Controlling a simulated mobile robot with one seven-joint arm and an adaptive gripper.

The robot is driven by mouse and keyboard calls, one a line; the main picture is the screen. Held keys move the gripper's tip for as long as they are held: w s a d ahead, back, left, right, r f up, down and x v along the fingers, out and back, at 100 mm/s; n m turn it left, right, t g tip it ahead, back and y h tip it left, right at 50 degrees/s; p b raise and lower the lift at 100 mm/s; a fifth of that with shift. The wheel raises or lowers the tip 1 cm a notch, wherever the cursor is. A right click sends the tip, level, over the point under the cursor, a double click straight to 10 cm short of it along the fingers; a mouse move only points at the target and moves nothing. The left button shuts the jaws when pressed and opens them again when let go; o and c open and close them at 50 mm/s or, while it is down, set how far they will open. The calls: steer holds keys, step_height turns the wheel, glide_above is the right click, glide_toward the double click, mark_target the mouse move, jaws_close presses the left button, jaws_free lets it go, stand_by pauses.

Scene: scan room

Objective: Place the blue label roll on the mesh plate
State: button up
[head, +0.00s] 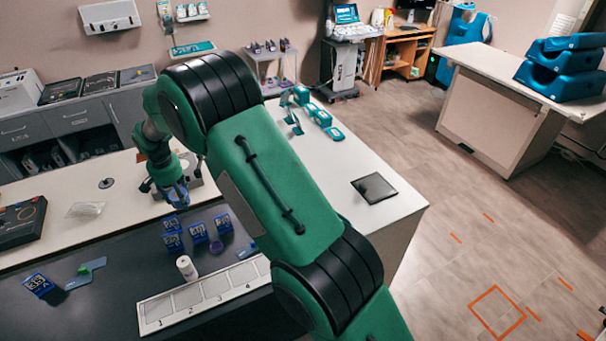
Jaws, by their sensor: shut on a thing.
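My gripper (174,196) is at the left, beyond my green arm, above the counter's dark section near its boundary with the white top. It is shut on a small blue thing, which looks like the blue label roll (181,190); the fingers and wrist hide much of its shape. A dark square plate (373,188), which looks like the mesh plate, lies flat on the white counter to the right of my arm. Its top looks bare, and my gripper is well apart from it. The mesh itself is too small to make out.
A numbered white tray (157,309) lies in front. Teal devices (323,118) stand at the back. White counter (335,165) around the plate is clear.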

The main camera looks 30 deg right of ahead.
steer(key=s+d+m, duration=0.3)
steer(key=s+d, duration=0.1)
steer(key=d, duration=1.6)
steer(key=s+d+m, duration=0.3)
steer(key=d, duration=1.7)
steer(key=s+d+m+g+p, duration=0.1)
steer(key=s+d+m, duration=0.5)
steer(key=s+d, duration=1.85)
steer(key=shift+h, duration=0.4)
steer(key=shift+w+d+f, duration=0.25)
steer(key=shift+w+f, duration=0.05)
steer(key=shift+f, duration=0.6)
steer(key=shift+w+d+f, duration=0.2)
steer(key=shift+w+f, duration=0.05)
steer(key=shift+f, duration=0.65)
steer(key=shift+w+d+f, duration=0.25)
steer(key=shift+w+f, duration=0.05)
steer(key=shift+f, duration=0.6)
steer(key=shift+w+d, duration=0.1)
steer(key=shift+w, duration=0.05)
glide_above(374, 187)
steer(key=shift+d+f, duration=0.1)
steer(key=shift+f, duration=0.65)
steer(key=shift+f, duration=0.15)
